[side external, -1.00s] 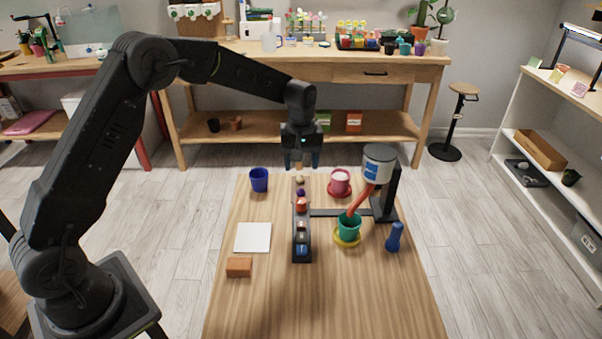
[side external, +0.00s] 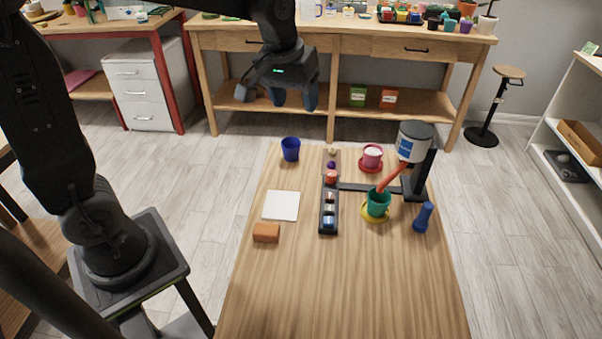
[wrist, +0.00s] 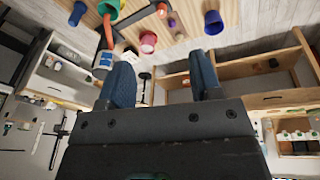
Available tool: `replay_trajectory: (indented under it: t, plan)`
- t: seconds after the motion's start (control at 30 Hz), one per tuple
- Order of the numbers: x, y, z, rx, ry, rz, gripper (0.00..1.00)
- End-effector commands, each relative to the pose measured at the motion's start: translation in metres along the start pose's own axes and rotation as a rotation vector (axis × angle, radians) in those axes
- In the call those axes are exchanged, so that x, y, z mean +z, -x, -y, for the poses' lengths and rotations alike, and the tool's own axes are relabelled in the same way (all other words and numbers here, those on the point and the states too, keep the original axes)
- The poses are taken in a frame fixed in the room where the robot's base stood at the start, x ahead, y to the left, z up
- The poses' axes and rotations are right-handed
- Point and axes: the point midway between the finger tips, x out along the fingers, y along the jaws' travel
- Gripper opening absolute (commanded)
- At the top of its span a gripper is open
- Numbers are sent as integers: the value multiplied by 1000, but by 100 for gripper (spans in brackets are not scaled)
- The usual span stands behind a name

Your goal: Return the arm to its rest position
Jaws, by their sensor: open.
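My gripper (side external: 280,97) hangs in the air behind the far left end of the work table (side external: 330,290), high above its top and clear of everything on it. It is tilted, with its fingers apart and nothing between them. In the wrist view both blue-grey fingers of my gripper (wrist: 163,65) stand apart with empty space between them. My upper arm runs out of the top of the side view, so its full pose is hidden.
On the table are a blue pot (side external: 291,149), white pad (side external: 281,205), orange block (side external: 266,232), black rack (side external: 328,212), teal pot (side external: 378,203), pink pot (side external: 372,156), dispenser (side external: 414,145) and blue bottle (side external: 423,217). A wooden bench (side external: 360,42) stands behind. The table's near part is clear.

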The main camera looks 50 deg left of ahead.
Motion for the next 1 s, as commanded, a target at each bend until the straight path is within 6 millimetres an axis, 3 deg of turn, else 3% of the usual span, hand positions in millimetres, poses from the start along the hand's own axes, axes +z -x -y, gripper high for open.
replay_trajectory:
  t: [0.03,0.2,0.4,0.5,0.7,1.0]
  plan:
    - [17,15,5,13,-41,-28,59]
    - [71,43,25,42,-192,-108,59]
    - [128,52,47,61,-346,-194,59]
    - [146,51,54,65,-400,-225,59]
    - [161,48,60,66,-446,-248,59]
    - [161,48,60,66,-446,-248,59]
